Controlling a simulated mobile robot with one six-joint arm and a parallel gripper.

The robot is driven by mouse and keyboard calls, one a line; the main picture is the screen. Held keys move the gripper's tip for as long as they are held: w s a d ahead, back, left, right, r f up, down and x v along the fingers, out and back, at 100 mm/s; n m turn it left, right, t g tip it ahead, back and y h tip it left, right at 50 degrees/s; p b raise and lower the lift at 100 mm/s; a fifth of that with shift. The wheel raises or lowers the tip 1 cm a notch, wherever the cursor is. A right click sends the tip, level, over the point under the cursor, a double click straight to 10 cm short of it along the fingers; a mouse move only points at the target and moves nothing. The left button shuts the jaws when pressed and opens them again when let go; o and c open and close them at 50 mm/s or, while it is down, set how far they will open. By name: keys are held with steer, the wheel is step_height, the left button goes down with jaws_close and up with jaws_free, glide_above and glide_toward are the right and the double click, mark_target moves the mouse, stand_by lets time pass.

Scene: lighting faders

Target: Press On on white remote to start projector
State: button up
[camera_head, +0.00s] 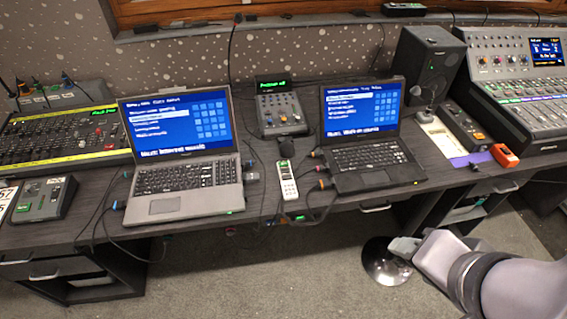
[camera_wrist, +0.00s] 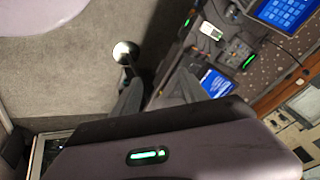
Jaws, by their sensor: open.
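The white remote (camera_head: 288,180) lies on the dark desk between the two laptops, its buttons facing up. It also shows small in the wrist view (camera_wrist: 211,31), at the upper right. A grey control box (camera_head: 281,112) behind it has a green display that seems to read "Projector off". My gripper (camera_head: 405,248) is in front of the desk at the lower right, well away from the remote. In the wrist view, its two dark fingers (camera_wrist: 155,92) stand apart with nothing between them. The remote's button labels are too small to read.
A left laptop (camera_head: 180,150) and a right laptop (camera_head: 368,135) flank the remote, with cables around them. A speaker (camera_head: 428,65), an orange device (camera_head: 504,155) and a mixing console (camera_head: 515,85) stand to the right. A round metal base (camera_head: 386,268) stands on the floor near my gripper.

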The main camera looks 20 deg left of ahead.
jaws_close()
stand_by(1.4)
